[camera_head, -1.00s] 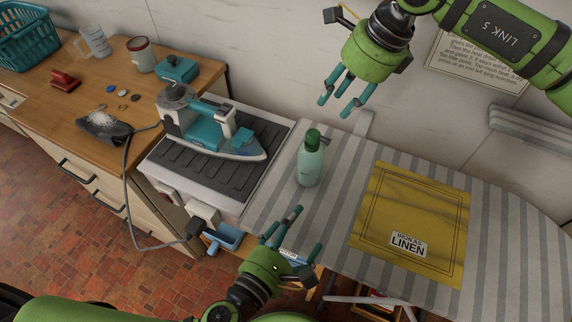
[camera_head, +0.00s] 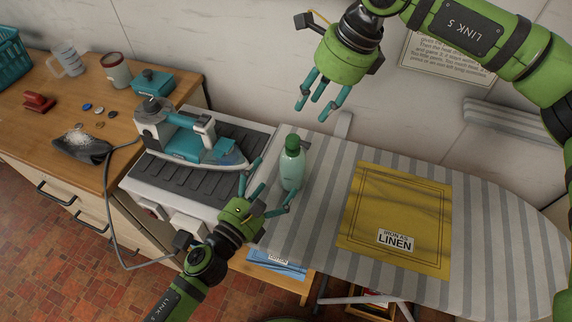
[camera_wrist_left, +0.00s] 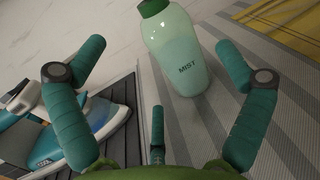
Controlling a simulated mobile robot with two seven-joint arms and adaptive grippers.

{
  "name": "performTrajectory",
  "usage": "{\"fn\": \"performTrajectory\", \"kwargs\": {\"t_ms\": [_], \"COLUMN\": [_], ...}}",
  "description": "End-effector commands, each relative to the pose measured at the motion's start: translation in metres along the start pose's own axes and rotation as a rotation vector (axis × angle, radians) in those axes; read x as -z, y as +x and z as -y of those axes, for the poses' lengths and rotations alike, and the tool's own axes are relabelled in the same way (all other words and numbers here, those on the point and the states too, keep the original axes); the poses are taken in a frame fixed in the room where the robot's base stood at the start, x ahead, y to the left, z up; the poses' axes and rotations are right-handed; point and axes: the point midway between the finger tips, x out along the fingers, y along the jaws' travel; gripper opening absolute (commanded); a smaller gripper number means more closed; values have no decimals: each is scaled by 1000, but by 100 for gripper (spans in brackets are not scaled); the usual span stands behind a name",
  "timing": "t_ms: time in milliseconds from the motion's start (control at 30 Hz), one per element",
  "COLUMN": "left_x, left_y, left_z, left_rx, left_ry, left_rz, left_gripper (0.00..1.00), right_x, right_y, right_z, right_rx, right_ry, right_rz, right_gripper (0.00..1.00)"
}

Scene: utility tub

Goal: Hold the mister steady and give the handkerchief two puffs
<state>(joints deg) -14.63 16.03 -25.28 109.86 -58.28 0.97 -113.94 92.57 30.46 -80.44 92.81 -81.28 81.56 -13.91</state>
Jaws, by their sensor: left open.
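The mister, a pale green bottle (camera_head: 292,170) with a dark green cap, stands upright on the striped ironing board. In the left wrist view the bottle (camera_wrist_left: 180,55) reads "MIST". My left gripper (camera_head: 275,184) is open, low beside the bottle's left side. In the wrist view its fingers are spread with the bottle ahead between them, not clasped. The handkerchief, a yellow cloth (camera_head: 395,205) labelled "IRON AS LINEN", lies flat on the board, right of the bottle. My right gripper (camera_head: 315,105) is open and empty above the back edge of the board, near the wall.
A teal and grey iron (camera_head: 190,140) sits on a dark ribbed pad left of the bottle, close to my left gripper. The ironing board (camera_head: 480,230) is bare around the cloth. A wooden counter (camera_head: 60,125) with mugs and small items is at far left.

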Motion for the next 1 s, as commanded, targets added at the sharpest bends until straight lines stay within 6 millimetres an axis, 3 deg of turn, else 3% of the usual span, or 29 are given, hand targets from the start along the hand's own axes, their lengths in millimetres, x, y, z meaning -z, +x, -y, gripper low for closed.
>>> {"fn": "performTrajectory", "kwargs": {"t_ms": [167, 300, 500, 700, 1000], "left_x": [32, 28, 28, 29, 28], "left_y": [-1, 30, 60, 73, 75], "left_z": [0, 0, 0, 0, 0], "left_rx": [-5, 1, 0, 0, 1], "left_ry": [-8, 4, 1, 1, 2], "left_rz": [-4, 2, 0, -1, -1], "left_gripper": [100, 100, 100, 100, 100], "right_x": [0, 0, 0, 0, 0], "right_y": [0, 0, 0, 0, 0], "right_z": [0, 0, 0, 0, 0], "right_rx": [0, 0, 0, 0, 0], "right_ry": [0, 0, 0, 0, 0], "right_rz": [0, 0, 0, 0, 0], "right_gripper": [39, 39, 39, 39, 39]}}
